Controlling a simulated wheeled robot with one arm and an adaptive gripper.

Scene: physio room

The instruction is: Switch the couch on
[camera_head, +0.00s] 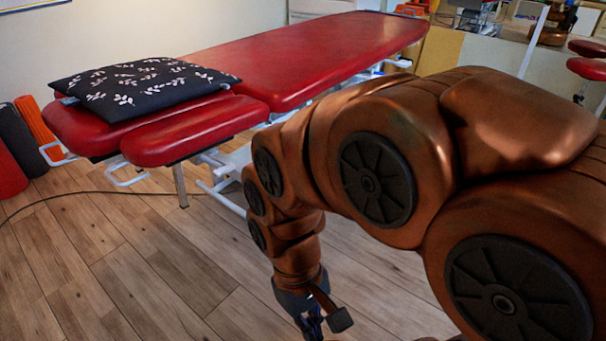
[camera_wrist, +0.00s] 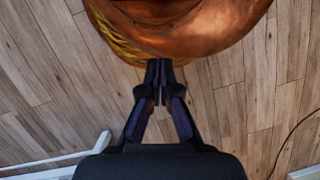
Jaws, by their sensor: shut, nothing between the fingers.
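The red treatment couch (camera_head: 310,55) stands on a white metal frame across the middle and back of the head view. A dark pillow with a white leaf pattern (camera_head: 145,85) lies on its near end. Parts of its white base seem to show at the bottom of the wrist view (camera_wrist: 75,160). No switch or control can be made out on the couch; part of its frame is hidden behind my arm. My gripper (camera_head: 318,328) points down over the floor in front of the couch, apart from it. In the wrist view my gripper (camera_wrist: 159,72) is shut and empty.
A dark cable (camera_head: 100,191) runs over the wooden floor toward the couch; a cable also shows in the wrist view (camera_wrist: 290,130). Dark, orange and red rolls (camera_head: 38,125) stand at the left wall. A red stool (camera_head: 588,67) is at far right. The front-left floor is clear.

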